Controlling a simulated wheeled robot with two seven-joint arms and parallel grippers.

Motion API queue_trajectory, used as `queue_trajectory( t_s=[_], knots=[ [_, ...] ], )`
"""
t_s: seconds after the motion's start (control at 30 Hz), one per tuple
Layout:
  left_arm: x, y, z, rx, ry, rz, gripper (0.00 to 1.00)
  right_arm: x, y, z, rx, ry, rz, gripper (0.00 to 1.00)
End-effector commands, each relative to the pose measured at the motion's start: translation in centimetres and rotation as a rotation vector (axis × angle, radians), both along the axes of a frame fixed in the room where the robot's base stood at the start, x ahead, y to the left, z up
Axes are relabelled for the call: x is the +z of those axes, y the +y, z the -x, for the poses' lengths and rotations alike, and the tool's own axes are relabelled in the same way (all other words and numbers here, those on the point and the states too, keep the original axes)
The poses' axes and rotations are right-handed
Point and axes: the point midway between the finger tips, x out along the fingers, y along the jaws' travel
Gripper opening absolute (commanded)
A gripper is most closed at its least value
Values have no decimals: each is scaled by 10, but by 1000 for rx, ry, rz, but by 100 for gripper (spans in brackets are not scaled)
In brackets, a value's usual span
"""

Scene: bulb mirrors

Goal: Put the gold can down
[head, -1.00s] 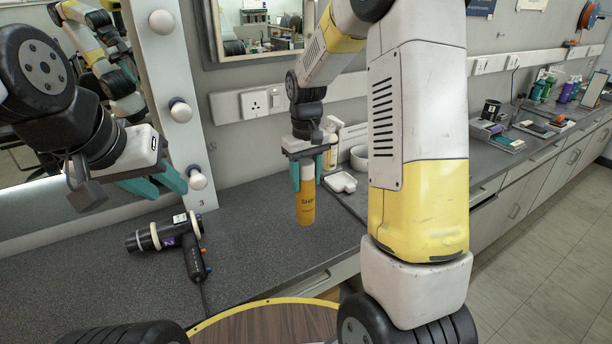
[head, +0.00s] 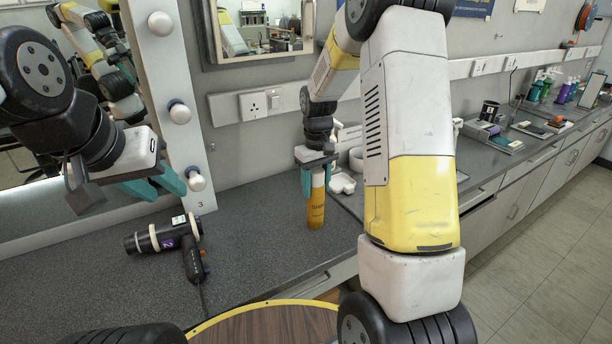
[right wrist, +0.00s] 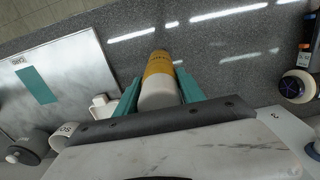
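I cannot tell whether the can's base touches the counter (head: 255,235). My left gripper (head: 158,187) is open and empty, above the counter at the left.
A black hair dryer (head: 168,236) lies on the counter left of the can. White dishes (head: 342,183) stand behind the can, close to my right arm. A bulb-lined mirror frame (head: 170,80) rises at the left. The counter between dryer and can is clear.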

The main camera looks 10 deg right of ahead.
Motion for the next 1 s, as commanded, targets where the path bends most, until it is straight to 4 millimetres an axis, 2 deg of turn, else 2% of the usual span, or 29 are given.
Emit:
queue_trajectory(
  t_s=[0.03,0.1,0.4,0.53,0.67,1.0],
  knots=[
    [0,0,0,0,0,0,36,0,0,0,0,1,0,54],
    [0,0,0,0,0,0,36,0,0,0,0,1,0,68],
    [0,0,0,0,0,0,36,0,0,0,0,0,0,68],
    [0,0,0,0,0,0,36,8,0,0,0,-1,0,68],
    [0,0,0,0,0,0,36,30,0,-1,0,-4,0,68],
    [0,0,0,0,0,0,36,100,0,0,0,-2,-1,68]
  ],
)
